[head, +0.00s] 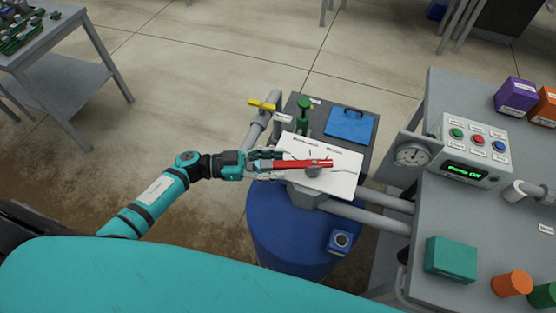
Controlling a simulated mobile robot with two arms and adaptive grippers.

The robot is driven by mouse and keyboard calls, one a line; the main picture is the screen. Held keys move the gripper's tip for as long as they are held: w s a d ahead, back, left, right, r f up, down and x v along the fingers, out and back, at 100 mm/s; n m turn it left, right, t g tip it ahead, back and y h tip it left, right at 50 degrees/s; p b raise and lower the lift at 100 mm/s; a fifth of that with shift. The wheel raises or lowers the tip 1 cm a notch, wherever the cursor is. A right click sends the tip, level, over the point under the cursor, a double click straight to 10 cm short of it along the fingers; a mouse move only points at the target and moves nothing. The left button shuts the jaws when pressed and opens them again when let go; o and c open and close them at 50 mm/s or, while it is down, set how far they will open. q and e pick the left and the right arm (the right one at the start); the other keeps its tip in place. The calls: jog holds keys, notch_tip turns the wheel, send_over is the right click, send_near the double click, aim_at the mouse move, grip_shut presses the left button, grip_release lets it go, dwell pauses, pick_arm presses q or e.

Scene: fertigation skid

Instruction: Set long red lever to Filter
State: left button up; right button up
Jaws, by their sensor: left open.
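The long red lever (305,163) lies nearly level across a white plate (335,182) on top of the blue tank (290,240). Its pivot is near its right end and its handle reaches left. The plate carries small printed labels along its upper edge that I cannot read surely, and thin lines. My left gripper (268,164) comes in from the left and is open, with its fingers beside the lever's left end. I cannot tell whether they touch it. The fingers partly hide that end. My right gripper is out of view.
A yellow-handled valve (262,104) and a green valve (304,103) stand just behind the plate, near a blue lidded box (350,125). Open floor lies left.

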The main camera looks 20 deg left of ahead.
pick_arm(q)
jog(key=shift+w+d, duration=0.2)
jog(key=shift+d, duration=0.3)
grip_shut()
